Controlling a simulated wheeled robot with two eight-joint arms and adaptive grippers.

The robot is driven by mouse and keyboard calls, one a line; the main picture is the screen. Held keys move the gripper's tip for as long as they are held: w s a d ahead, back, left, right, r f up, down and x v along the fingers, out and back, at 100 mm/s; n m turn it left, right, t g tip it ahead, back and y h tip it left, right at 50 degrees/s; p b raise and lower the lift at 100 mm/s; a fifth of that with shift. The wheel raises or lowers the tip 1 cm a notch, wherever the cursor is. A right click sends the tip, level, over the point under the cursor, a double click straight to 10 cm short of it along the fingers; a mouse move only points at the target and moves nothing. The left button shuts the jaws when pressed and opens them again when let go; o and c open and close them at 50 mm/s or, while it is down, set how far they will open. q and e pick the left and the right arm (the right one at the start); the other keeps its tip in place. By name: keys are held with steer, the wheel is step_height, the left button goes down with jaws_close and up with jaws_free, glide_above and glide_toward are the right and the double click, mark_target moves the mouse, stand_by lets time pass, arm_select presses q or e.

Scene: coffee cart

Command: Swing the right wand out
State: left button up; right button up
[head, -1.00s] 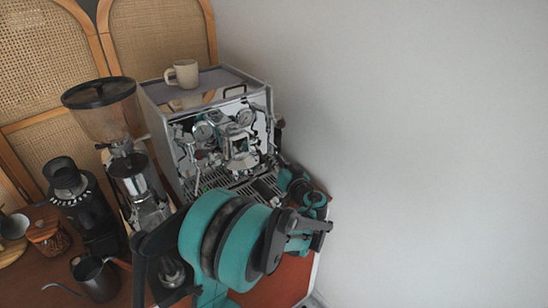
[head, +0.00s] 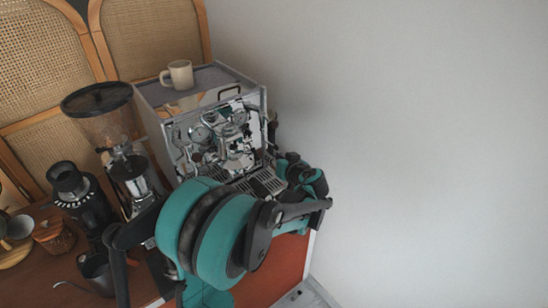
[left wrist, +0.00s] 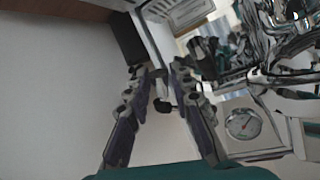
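The chrome espresso machine (head: 222,140) stands at the middle left in the head view, its front facing right and toward me. Its right wand is hard to make out; a dark knob (head: 272,128) shows at the front's right edge. My left arm crosses in front of the machine, and its wrist is close to the front's lower right, with the fingertips hidden. In the left wrist view my left gripper (left wrist: 162,70) is open, fingers apart. A small dark-ended piece (left wrist: 164,106) shows between the fingers; I cannot tell if it is the wand. My right gripper is out of view.
A cream mug (head: 178,74) sits on the machine. A grinder (head: 112,125) and a dark pitcher (head: 97,272) stand to its left. A pressure gauge (left wrist: 243,123) is right of the fingers in the left wrist view. A bare wall (head: 420,140) is at right.

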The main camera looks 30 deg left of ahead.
arm_select(q)
steer(key=v, duration=1.2)
stand_by(0.3)
